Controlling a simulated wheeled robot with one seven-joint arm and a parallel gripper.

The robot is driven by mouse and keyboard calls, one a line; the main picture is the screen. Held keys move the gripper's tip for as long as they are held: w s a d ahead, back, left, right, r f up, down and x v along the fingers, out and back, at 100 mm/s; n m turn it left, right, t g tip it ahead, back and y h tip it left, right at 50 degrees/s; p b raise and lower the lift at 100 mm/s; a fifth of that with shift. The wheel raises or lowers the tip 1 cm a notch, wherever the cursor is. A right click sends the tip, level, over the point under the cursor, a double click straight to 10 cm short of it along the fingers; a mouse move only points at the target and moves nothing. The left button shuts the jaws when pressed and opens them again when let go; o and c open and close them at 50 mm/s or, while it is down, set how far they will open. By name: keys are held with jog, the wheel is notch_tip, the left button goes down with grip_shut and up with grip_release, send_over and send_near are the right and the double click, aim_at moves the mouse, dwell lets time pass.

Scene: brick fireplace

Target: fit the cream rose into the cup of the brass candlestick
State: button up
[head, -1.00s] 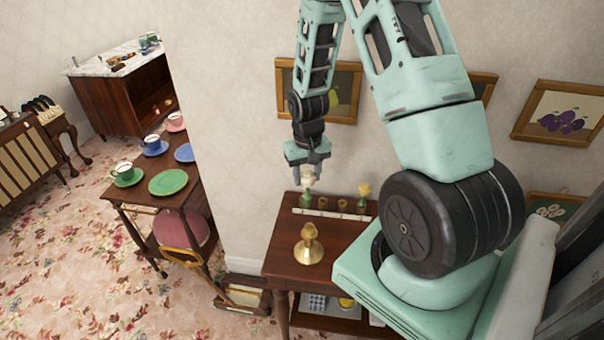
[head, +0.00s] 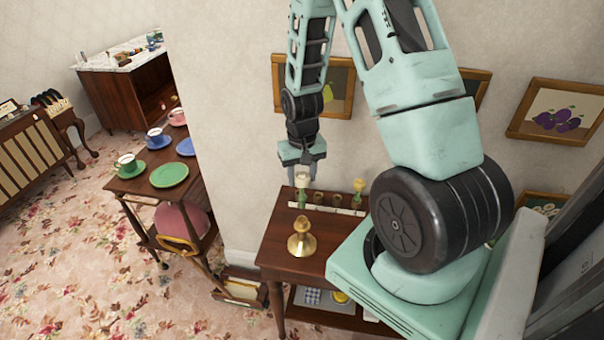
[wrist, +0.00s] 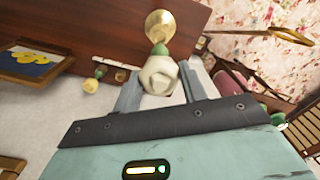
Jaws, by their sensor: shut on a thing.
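My gripper (head: 302,174) points down above the small wooden table and is shut on the cream rose (head: 302,180). In the wrist view the rose's pale head (wrist: 158,75) sits between my two fingers, with its green stem beyond it. I cannot tell whether the stem's foot is clear of the white rack behind the table's middle. The brass candlestick (head: 302,240) stands upright on the table, nearer the head camera than the rose. Its brass also shows beyond the stem in the wrist view (wrist: 160,24). The rose is apart from its cup.
The white rack (head: 337,208) runs along the table's back, with brown holes and a yellow rose (head: 359,186) at its right end. The wall with framed pictures is close behind. A side table with cups and plates (head: 168,174) stands at left. The dark tabletop (head: 285,262) is otherwise bare.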

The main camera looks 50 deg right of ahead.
aim_at(302, 198)
jog(key=shift+f+b, duration=1.5)
jog(key=shift+f, duration=0.75)
jog(key=shift+f+b, duration=1.3)
jog(key=shift+f, duration=0.5)
jog(key=o, duration=0.9)
jog(key=shift+r, duration=0.1)
notch_tip(302, 198, up, 17)
jog(key=b, duration=0.3)
jog(key=shift+r, duration=0.2)
